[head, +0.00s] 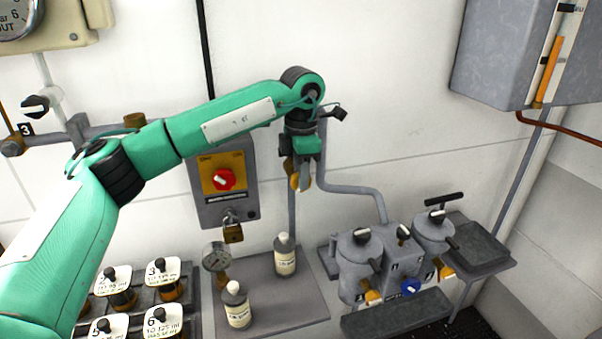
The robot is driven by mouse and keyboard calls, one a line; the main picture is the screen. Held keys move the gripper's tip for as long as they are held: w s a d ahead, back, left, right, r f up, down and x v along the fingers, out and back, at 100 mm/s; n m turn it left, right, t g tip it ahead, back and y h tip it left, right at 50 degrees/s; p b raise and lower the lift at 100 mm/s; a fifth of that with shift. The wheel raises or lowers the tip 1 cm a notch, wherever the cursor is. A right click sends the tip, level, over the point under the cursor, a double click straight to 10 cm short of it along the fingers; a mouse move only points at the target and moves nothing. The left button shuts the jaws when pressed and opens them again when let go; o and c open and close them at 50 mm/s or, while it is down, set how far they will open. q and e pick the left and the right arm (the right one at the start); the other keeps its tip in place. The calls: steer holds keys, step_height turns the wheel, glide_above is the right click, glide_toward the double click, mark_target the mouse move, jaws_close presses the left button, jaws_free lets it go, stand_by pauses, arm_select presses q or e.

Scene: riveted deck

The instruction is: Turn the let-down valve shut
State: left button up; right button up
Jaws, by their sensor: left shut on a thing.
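My left arm reaches in from the left, and my left gripper (302,182) points down in front of the white wall. It is shut on a small part at a brass-coloured valve (292,170), by the grey pipework. The gripper hides most of this valve, so its handle angle cannot be made out. No label shows that names it as the let-down valve. Other valve-like parts, a blue knob (411,287) and a brass fitting (373,297), sit on the grey pot unit at the lower right. My right gripper is not in view.
A grey switch box (225,212) with a red knob and padlock hangs left of the gripper. Numbered containers (115,283) fill the lower left. A grey cabinet (497,50) hangs upper right.

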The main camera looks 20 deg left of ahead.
arm_select(q)
steer(key=shift+w+d+r+g+y+p, duration=0.1)
steer(key=shift+d+r+g+y+p, duration=0.15)
steer(key=shift+g+y+p, duration=0.4)
steer(key=g+y+p, duration=0.1)
steer(key=y+p, duration=0.1)
steer(key=p, duration=0.3)
steer(key=g+y+p, duration=0.1)
steer(key=y+p, duration=0.1)
steer(key=p, duration=0.3)
steer(key=d+g+y+p, duration=0.1)
steer(key=g+y+p, duration=0.1)
steer(key=p, duration=0.3)
steer(key=shift+w+f+y+p, duration=0.25)
steer(key=shift+w+p, duration=0.05)
steer(key=shift+w, duration=0.05)
steer(key=shift+f+g+y+p, duration=0.25)
steer(key=shift+y+p, duration=0.15)
steer(key=shift+p, duration=0.5)
steer(key=shift+f+y+p, duration=0.15)
steer(key=shift+y+p, duration=0.15)
steer(key=shift+p, duration=0.25)
steer(key=o, duration=1)
steer(key=shift+f, duration=0.1)
steer(key=shift+w, duration=0.1)
